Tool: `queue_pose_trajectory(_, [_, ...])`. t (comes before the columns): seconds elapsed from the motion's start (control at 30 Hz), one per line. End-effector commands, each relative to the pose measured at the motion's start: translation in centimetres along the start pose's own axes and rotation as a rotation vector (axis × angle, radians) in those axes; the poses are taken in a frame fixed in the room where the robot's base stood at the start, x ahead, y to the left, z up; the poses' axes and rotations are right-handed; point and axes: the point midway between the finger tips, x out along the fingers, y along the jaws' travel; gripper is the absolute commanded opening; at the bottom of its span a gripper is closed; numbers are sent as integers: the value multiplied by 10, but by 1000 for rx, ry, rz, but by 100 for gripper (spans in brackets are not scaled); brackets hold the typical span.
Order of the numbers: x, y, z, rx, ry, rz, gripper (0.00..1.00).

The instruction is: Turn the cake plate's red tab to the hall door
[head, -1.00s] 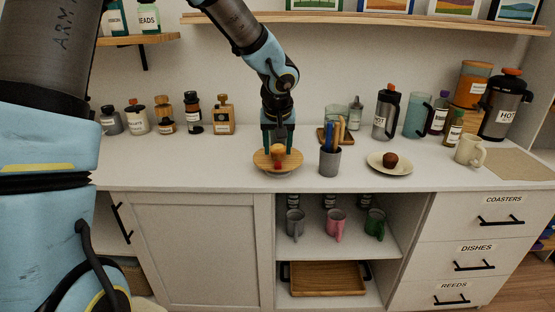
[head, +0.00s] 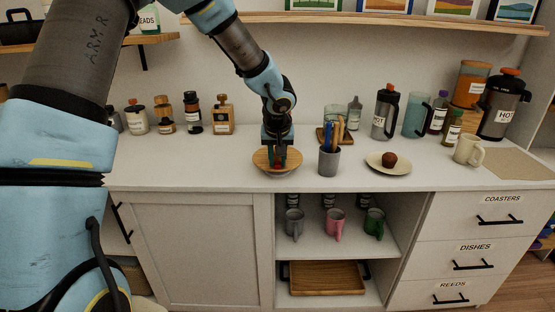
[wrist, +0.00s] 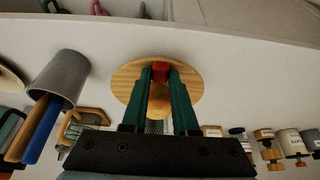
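The cake plate (head: 259,161) is a round wooden disc on the white counter, with a wooden knob (wrist: 160,105) at its middle in the wrist view. Its red tab (wrist: 160,70) stands at the rim on the side facing my body camera. My gripper (head: 281,162) points down over the near part of the plate. Its two green fingers are on either side of the red tab and appear to touch it. In the head view the fingers partly hide the tab and the knob. The hall door is not in view.
A grey cup of pens (head: 328,162) stands close to the plate's right. A saucer (head: 374,163) with a brown cake is further right. Several bottles (head: 193,115) line the back left. A shelf (head: 350,24) hangs above. The counter left of the plate is clear.

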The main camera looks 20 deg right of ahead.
Motion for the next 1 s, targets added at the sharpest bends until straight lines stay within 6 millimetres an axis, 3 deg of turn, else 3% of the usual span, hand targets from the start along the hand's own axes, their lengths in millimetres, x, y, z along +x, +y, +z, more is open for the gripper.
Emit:
queue_pose_trajectory(0.23, [0, 0, 0, 0, 0, 0, 0])
queue_pose_trajectory(1.0, [0, 0, 0, 0, 0, 0, 0])
